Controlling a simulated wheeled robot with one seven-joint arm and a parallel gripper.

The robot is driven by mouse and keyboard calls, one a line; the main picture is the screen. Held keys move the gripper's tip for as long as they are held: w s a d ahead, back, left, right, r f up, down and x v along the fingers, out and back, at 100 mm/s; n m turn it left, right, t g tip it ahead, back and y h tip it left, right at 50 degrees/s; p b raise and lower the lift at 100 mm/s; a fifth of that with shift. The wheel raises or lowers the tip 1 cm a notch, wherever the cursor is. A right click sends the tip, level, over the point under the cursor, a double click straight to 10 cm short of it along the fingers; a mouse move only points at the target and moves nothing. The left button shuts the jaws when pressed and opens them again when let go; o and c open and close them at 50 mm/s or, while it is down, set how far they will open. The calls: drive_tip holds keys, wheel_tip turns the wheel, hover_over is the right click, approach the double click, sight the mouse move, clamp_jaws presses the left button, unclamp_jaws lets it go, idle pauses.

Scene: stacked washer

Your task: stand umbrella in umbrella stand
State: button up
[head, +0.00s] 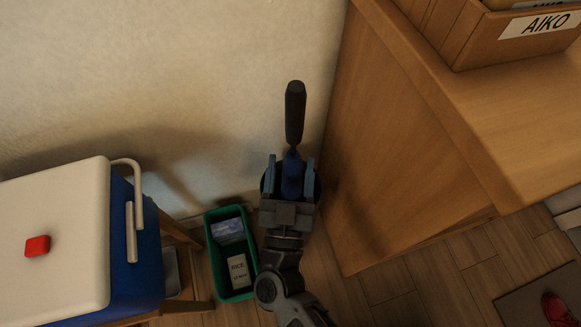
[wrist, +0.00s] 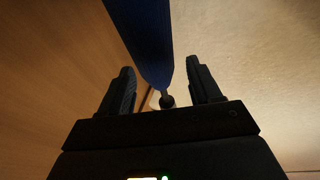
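The umbrella has a dark handle (head: 295,112) and a blue folded body (head: 291,172). In the head view the handle points toward the top of the picture and the body lies between the fingers of my gripper (head: 291,178). In the wrist view the blue body (wrist: 145,40) narrows to a small dark end between the fingertips (wrist: 162,85). The fingers are apart, with a gap beside the umbrella, so my gripper is open around it. A dark blue rounded shape (head: 318,190) shows behind my gripper, perhaps the umbrella stand; my gripper hides most of it.
A wooden cabinet (head: 400,150) stands close on the right, with a box labelled AIKO (head: 540,24) on top. A pale wall (head: 180,70) is behind. A green bin (head: 216,262) with packages stands at lower left, beside a blue-and-white cooler (head: 75,215) on a wooden stool.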

drive_tip(key=shift+o, duration=0.3)
drive_tip(key=v, duration=0.7)
drive_tip(key=shift+s+f+p, duration=0.2)
drive_tip(key=shift+s+p, duration=0.2)
idle(0.6)
drive_tip(key=s+d+r+n+g+y, duration=0.1)
drive_tip(key=s+d+r+g, duration=0.2)
drive_tip(key=s+d+r, duration=0.6)
drive_tip(key=s+d+r+g+y, duration=0.1)
drive_tip(key=s+d+r+g, duration=0.3)
drive_tip(key=s+d, duration=0.85)
wheel_tip(320, 180, up, 26)
drive_tip(key=p, duration=2.3)
drive_tip(key=shift+w+d+f+t+p, duration=0.2)
drive_tip(key=shift+w+t+p, duration=0.1)
drive_tip(key=shift+t+p, duration=0.1)
